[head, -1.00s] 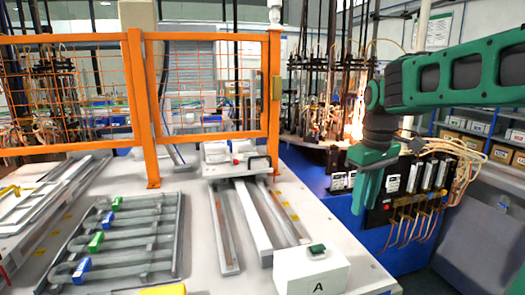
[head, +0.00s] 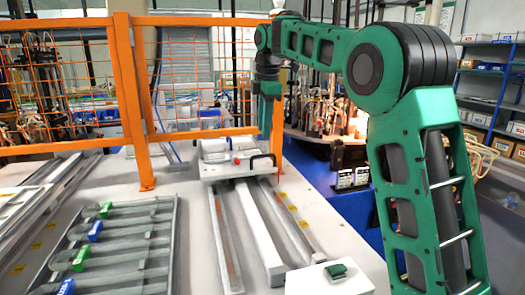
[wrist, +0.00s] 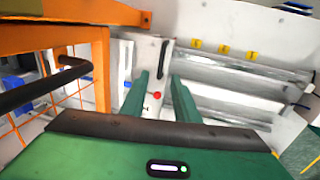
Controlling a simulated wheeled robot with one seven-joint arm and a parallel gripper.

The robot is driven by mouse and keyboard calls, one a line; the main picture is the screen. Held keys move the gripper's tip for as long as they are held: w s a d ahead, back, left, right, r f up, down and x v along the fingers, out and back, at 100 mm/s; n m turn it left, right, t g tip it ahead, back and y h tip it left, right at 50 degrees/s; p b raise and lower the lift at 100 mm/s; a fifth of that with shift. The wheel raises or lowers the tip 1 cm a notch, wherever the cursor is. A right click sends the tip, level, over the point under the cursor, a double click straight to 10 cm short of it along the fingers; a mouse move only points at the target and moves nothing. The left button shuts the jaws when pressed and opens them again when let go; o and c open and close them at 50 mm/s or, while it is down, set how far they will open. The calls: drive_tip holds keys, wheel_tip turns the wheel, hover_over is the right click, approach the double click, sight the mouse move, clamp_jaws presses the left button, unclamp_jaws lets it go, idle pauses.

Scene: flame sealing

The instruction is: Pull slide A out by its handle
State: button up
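Slide A (head: 225,170) is a pale carriage on rails beside the orange fence. Its black handle (head: 263,160) stands at its right front. In the wrist view a black bar that looks like this handle (wrist: 163,60) lies ahead, between the lines of my fingers, and a red knob (wrist: 156,95) shows nearer. My gripper (head: 267,120) hangs above and behind the handle in the head view. In the wrist view my gripper (wrist: 159,98) has its two green fingers apart with nothing held between them.
The orange fence (head: 138,100) stands close to the left of my gripper, with a dark bar (wrist: 35,90) near it in the wrist view. A rack of tools (head: 120,240) lies left.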

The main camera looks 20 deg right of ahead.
sight(264, 156)
drive_tip(key=f, duration=0.3)
drive_tip(key=w+f, duration=0.1)
drive_tip(key=f, duration=0.4)
drive_tip(key=shift+w+d+f, duration=0.2)
drive_tip(key=shift+w+f, duration=0.1)
drive_tip(key=shift+f, duration=0.05)
clamp_jaws()
